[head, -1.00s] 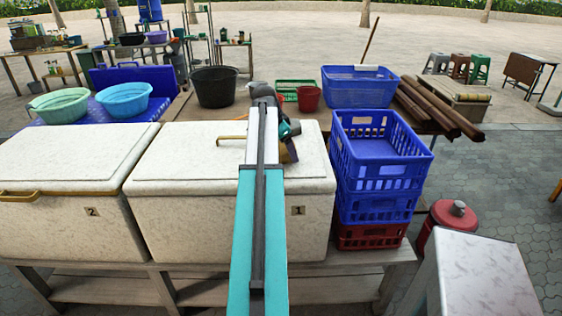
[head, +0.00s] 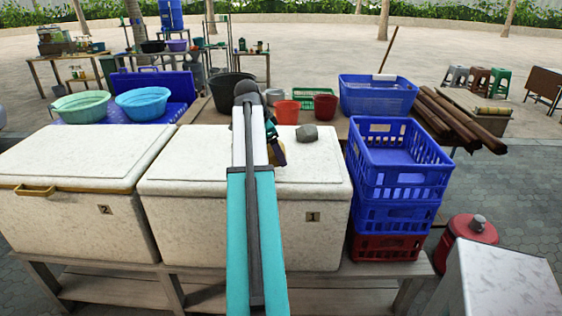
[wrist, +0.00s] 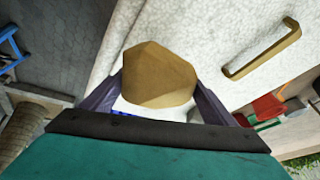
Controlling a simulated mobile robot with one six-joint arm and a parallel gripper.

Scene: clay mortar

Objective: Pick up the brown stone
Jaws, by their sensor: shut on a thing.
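The brown stone (wrist: 158,75) is a faceted tan lump held between the two dark purple fingers of my gripper (wrist: 155,95) in the wrist view. My gripper is shut on it. In the head view my gripper (head: 277,152) is above the lid of the white cooler box marked 1 (head: 210,160), partly hidden by my arm; the stone barely shows there. The wrist view shows the white lid beyond the stone, but the gap between them cannot be judged.
A grey stone (head: 307,133) lies on the lid's back right. Stacked blue crates (head: 400,165) stand right of the cooler. Another white cooler (head: 80,210) is at the left. Behind are an orange pot (head: 287,112), a dark red pot (head: 325,106) and a black bucket (head: 232,90).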

